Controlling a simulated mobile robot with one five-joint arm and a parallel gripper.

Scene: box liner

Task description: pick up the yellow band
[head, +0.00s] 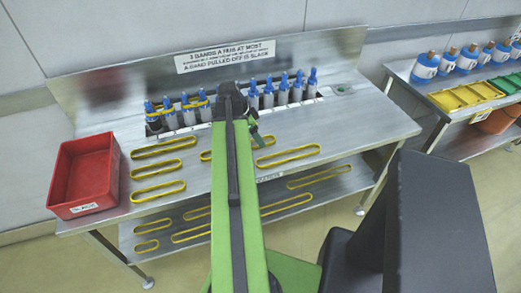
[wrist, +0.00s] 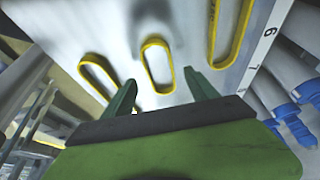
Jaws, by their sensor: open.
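Several yellow bands lie flat on the metal bench top in the head view. Three are stacked in a column at the left, one of them a long loop (head: 158,200); another band (head: 288,164) lies right of my arm, and others are partly hidden by the arm. In the wrist view, a yellow band (wrist: 146,62) lies ahead of and between the fingertips of my gripper (wrist: 161,82), which is open and empty. A second band (wrist: 88,70) lies left of it, and a third (wrist: 241,30) lies to the right. Contact with the surface cannot be told.
A red box (head: 82,178) stands at the bench's left end. A row of blue-capped grey pegs (head: 268,98) runs along the back, some at the left with yellow bands around them. More bands lie on the lower shelf (head: 330,205). A second bench with bottles and trays stands right.

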